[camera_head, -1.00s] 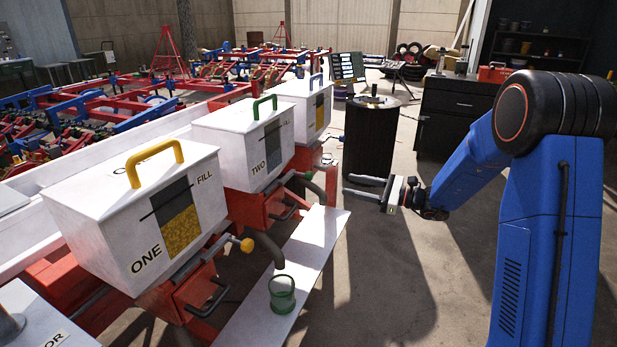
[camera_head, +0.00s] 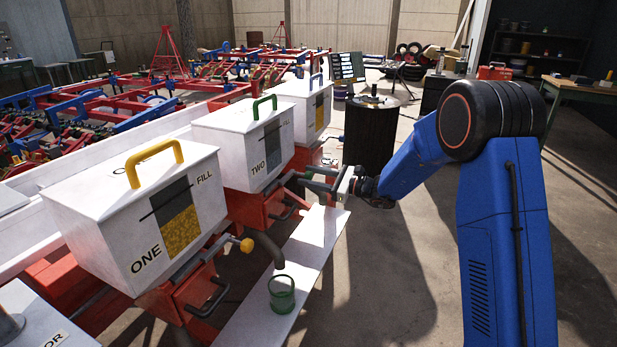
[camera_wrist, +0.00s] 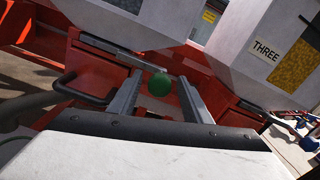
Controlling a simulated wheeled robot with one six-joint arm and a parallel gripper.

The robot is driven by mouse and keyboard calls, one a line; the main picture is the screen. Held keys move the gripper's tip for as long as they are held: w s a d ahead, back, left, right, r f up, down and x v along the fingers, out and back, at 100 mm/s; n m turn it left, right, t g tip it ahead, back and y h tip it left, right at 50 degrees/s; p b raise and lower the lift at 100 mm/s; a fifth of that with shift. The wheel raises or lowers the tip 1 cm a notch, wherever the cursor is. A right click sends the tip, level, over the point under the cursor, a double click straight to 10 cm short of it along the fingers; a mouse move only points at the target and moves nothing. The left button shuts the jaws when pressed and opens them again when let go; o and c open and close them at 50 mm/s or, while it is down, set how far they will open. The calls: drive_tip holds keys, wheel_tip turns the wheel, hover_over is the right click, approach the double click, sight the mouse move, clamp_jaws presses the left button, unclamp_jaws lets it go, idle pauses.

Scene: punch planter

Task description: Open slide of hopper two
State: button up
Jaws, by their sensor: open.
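Hopper two (camera_head: 230,150) is a white box with a green lid handle (camera_head: 265,105) and a "TWO" label, on a red frame. In the wrist view, its slide's flat metal bar (camera_wrist: 112,50) ends in a round green knob (camera_wrist: 159,84). My gripper (camera_head: 312,178) is open at the front of hopper two, with its fingers on either side of the knob in the wrist view. Contact with the knob cannot be told. The knob is hard to make out in the head view, where my gripper overlaps that area.
Hopper one (camera_head: 100,225), with a yellow handle and yellow slide knob (camera_head: 247,245), stands nearer. Hopper three (camera_head: 308,100) stands beyond. A white board (camera_head: 295,250) runs along the front, with a green cup (camera_head: 282,294) on it. A dark drum (camera_head: 370,135) stands behind my gripper.

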drive_tip(key=shift+w+a, duration=0.1)
drive_tip(key=shift+a, duration=0.3)
clamp_jaws()
drive_tip(key=v, duration=0.4)
drive_tip(key=shift+d, duration=0.3)
drive_tip(key=shift+s+d, duration=0.2)
drive_tip(key=shift+d, duration=0.05)
unclamp_jaws()
drive_tip(key=shift+d, duration=0.2)
drive_tip(key=v, duration=1.7)
drive_tip(key=shift+d, duration=0.2)
